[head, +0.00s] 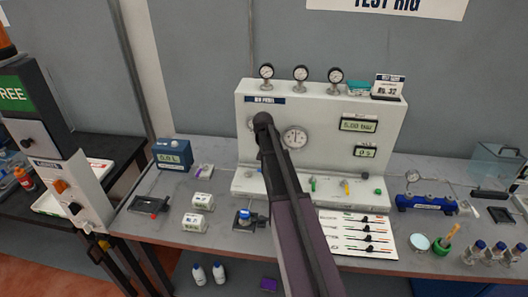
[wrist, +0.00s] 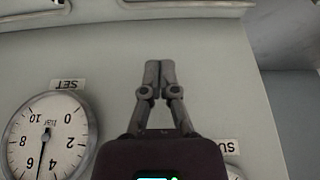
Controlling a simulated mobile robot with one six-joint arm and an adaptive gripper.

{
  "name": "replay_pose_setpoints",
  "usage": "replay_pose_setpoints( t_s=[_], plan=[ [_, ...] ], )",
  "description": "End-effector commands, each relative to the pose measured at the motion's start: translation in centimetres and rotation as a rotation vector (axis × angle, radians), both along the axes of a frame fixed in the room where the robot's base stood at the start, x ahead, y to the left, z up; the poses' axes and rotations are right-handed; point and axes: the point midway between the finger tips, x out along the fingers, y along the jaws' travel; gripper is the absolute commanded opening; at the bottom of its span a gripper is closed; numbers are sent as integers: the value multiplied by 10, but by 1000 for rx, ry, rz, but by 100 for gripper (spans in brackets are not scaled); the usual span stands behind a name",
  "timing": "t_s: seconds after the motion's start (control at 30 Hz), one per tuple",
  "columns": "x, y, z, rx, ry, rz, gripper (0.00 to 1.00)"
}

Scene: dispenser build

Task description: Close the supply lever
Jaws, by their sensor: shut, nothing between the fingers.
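The test rig's pale panel (head: 320,95) stands upright at the back of the bench. My gripper (wrist: 158,68) is shut and empty, in front of the pale panel face in the wrist view. In the head view my arm covers the panel's left middle, and the gripper cannot be made out there. A label starting "SU" (wrist: 228,146) is partly hidden behind my gripper's body in the wrist view, with part of a pale round edge (wrist: 233,172) below it. I cannot make out the supply lever in either view.
A large bar gauge (head: 295,137) is beside my arm, also in the wrist view (wrist: 48,135) near a "SET" label (wrist: 68,84). Small gauges (head: 301,74) top the panel. Green (head: 313,184) and yellow (head: 346,187) parts stand on its lower ledge. Boxes (head: 203,201) lie left.

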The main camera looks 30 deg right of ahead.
Motion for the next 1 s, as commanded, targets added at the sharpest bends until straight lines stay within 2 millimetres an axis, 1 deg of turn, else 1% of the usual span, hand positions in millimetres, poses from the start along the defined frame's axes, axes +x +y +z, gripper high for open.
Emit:
replay_pose_setpoints(
  t_s=[0.03,0.8,0.9,1.0],
  plan=[
    [2,-1,-8,0,0,0,0],
    [21,-12,-67,0,0,1,0],
    [5,-2,-67,0,0,2,0],
    [-3,3,-68,0,0,2,0]
  ],
)
